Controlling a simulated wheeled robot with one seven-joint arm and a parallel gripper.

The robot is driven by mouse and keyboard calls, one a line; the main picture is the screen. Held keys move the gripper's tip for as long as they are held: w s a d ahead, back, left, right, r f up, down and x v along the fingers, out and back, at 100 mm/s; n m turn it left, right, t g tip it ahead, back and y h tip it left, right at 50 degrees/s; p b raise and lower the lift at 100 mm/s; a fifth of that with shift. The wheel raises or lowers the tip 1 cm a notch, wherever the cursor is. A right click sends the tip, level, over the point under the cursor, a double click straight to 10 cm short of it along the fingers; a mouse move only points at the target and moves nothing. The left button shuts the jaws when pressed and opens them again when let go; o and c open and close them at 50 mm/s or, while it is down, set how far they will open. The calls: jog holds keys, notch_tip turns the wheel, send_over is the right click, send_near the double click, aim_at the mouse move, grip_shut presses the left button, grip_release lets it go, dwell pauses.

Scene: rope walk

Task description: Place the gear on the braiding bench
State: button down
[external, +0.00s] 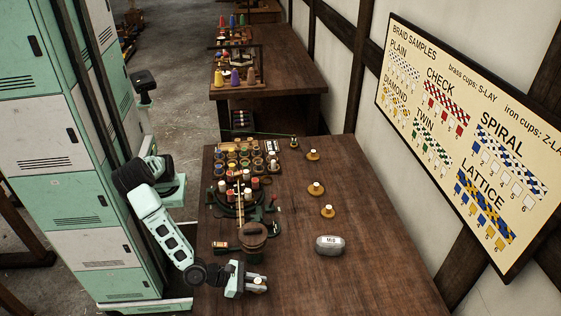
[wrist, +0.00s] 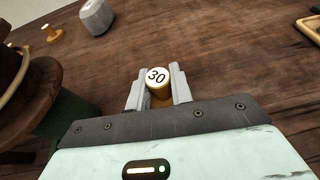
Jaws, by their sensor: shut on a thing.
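My gripper (external: 255,284) is over the near end of the wooden bench (external: 375,270), which bears a braiding device. In the wrist view my gripper (wrist: 157,90) is shut on a small brass piece with a round white cap marked "30" (wrist: 157,77). It looks like the gear, though its lower part is hidden between the fingers and no teeth show. I cannot tell whether it touches the bench top or hangs just above it.
A brown round-topped object (external: 253,233) stands near my gripper; a grey "MID" weight (external: 330,245) lies farther right. Several brass discs with white knobs (external: 328,211) sit beyond. The braiding device with bobbins (external: 240,197) fills the left side. The near right bench top is clear.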

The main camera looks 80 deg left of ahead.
jog(key=shift+f, duration=0.95)
jog(key=shift+f, duration=0.2)
jog(key=c, duration=1.3)
grip_release()
jog(key=shift+o, duration=0.2)
jog(key=shift+r, duration=0.15)
jog(key=shift+s+r, duration=0.15)
jog(key=shift+s, duration=0.1)
jog(key=v, duration=1.1)
jog(key=shift+s+p, duration=0.25)
jog(key=shift+p, duration=0.05)
jog(key=shift+r, duration=0.1)
